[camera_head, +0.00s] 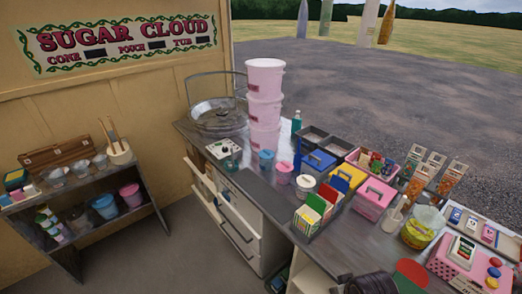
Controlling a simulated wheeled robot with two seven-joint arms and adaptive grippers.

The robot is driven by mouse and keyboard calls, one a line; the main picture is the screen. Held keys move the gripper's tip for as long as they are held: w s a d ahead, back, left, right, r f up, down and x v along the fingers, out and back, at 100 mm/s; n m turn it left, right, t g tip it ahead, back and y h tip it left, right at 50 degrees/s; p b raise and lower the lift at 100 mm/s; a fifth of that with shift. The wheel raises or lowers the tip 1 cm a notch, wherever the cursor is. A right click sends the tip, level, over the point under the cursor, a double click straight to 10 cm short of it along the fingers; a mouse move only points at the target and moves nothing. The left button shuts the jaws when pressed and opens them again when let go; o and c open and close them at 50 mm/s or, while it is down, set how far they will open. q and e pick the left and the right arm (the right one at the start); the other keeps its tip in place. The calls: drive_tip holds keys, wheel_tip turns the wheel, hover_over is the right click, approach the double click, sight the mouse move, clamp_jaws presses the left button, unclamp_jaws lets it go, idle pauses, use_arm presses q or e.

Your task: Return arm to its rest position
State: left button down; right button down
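A dark, ribbed shape (370,284) is cut off by the bottom edge, right of the middle, at the counter's front. I cannot tell what it is. No held object shows.
An L-shaped counter (262,190) carries stacked pink tubs (265,105), a round metal pan (217,116), a pink box (373,199), a yellow-green jar (422,227) and a pink spotted register (465,262). Drawers (238,235) stand partly open. A low shelf (85,185) stands left; floor between is clear.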

drive_tip(key=s+f+g+b, duration=0.1)
drive_tip(key=s+f+b, duration=0.15)
drive_tip(key=f, duration=1.65)
drive_tip(key=s+f+b, duration=0.1)
drive_tip(key=f+b, duration=0.2)
drive_tip(key=f, duration=1.6)
drive_tip(key=s+d+f+b, duration=0.2)
drive_tip(key=s+f, duration=0.8)
drive_tip(key=f, duration=0.1)
drive_tip(key=s+d+f+g+b, duration=0.1)
drive_tip(key=s+d+f+b, duration=0.1)
drive_tip(key=s+f, duration=0.9)
drive_tip(key=shift+s+d+f, duration=0.3)
drive_tip(key=shift+d+f, duration=0.15)
